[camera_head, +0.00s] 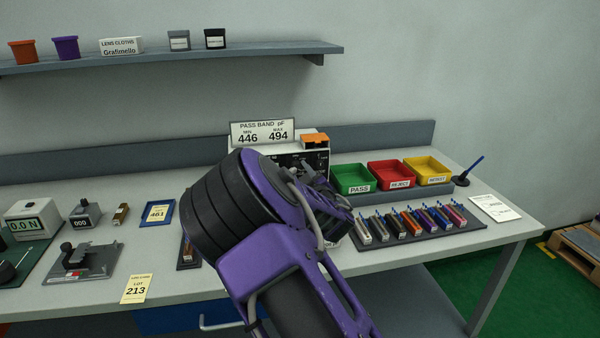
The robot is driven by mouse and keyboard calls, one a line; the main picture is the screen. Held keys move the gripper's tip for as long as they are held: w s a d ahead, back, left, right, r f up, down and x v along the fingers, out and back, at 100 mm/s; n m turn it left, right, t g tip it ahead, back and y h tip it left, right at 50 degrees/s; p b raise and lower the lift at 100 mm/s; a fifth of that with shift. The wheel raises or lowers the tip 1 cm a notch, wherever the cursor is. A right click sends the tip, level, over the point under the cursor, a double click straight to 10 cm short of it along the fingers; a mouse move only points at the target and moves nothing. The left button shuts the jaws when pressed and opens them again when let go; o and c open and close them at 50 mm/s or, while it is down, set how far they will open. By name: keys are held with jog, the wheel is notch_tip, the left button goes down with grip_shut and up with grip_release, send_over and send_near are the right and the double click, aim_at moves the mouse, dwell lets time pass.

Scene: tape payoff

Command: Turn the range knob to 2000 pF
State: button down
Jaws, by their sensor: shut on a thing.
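The meter (318,158) stands at the back middle of the bench, with a dark front panel and an orange piece on top. My purple and black arm covers most of its front. My gripper (312,172) reaches past the wrist to the panel and shows only in part. It is shut at the panel, where the range knob is. The knob itself and its pointer are hidden, so its setting cannot be read. A sign (263,132) behind reads PASS BAND pF, 446 and 494.
Green (352,191), red (391,186) and yellow (428,182) bins stand right of the meter. A dark rack (440,240) of several coloured parts lies before them. A lever fixture (82,262) and lot card (135,289) are at left. A shelf (180,53) hangs above.

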jog(key=shift+n+b, duration=0.3)
jog(key=shift+f+n+b, duration=0.1)
jog(key=shift+n+b, duration=0.7)
jog(key=shift+n, duration=0.1)
jog(key=n+b, duration=0.3)
jog(key=n, duration=0.1)
jog(key=shift+h, duration=0.3)
jog(key=shift+r+n+g+h+b, duration=0.15)
jog(key=shift+n+b, duration=0.25)
jog(key=shift+n, duration=0.8)
jog(key=shift+r+n+g+h+b, duration=0.15)
jog(key=shift+n+b, duration=0.2)
jog(key=shift+n, duration=0.85)
jog(key=c, duration=0.5)
grip_release()
jog(key=shift+s, duration=0.1)
jog(key=p+v, duration=0.1)
jog(key=v, duration=1.6)
jog(key=shift+s+p, duration=0.15)
jog(key=shift+p, duration=0.15)
